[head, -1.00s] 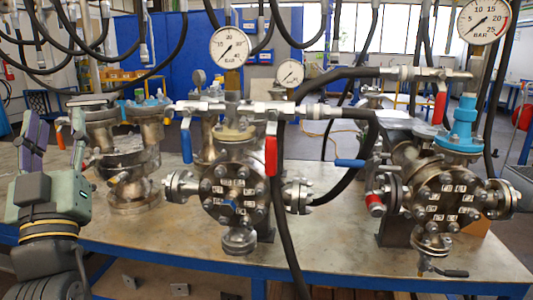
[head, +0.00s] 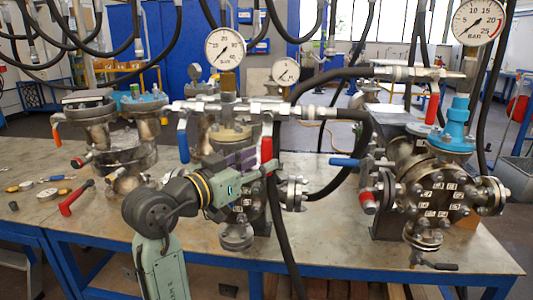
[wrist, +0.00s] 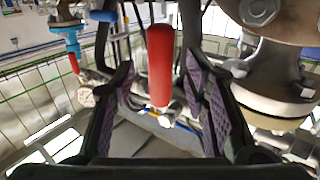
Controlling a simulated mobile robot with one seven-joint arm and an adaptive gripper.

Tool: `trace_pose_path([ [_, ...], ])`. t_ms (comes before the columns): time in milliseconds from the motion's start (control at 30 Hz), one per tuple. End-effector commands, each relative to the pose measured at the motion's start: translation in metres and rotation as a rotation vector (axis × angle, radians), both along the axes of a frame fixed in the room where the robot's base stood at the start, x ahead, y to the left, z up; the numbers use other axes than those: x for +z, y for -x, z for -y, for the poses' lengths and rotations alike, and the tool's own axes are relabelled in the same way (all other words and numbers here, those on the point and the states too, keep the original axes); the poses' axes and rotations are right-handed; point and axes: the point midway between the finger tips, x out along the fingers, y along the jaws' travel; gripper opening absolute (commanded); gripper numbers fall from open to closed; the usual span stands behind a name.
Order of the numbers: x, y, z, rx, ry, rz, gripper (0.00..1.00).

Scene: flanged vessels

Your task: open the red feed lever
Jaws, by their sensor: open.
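A red lever (head: 267,152) hangs down from the pipe valve above the middle flanged vessel (head: 245,205). My gripper (head: 250,158) is beside this lever, in front of the vessel's upper part. In the wrist view, a red handle (wrist: 160,62) stands between the two open fingers. I see gaps between the handle and both purple-padded fingers, so nothing is gripped. The gripper and my arm hide part of the vessel's front in the head view.
A blue lever (head: 183,140) hangs left of my gripper. Another red lever (head: 432,108) hangs at the right vessel (head: 435,195). A black hose (head: 283,235) runs down close to the right of the gripper. A loose red-handled piece (head: 76,198) lies on the table (head: 330,235).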

Motion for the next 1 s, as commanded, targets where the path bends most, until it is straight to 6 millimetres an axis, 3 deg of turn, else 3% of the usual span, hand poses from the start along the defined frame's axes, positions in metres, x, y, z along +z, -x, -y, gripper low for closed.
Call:
trace_pose_path([
  [200, 0.0, -0.02, 0.018, -0.001, 0.0, -0.001, 0.41],
  [567, -0.001, -0.024, 0.021, 0.002, 0.0, 0.0, 0.41],
  [1000, 0.0, -0.024, 0.021, 0.001, 0.0, 0.0, 0.13],
])
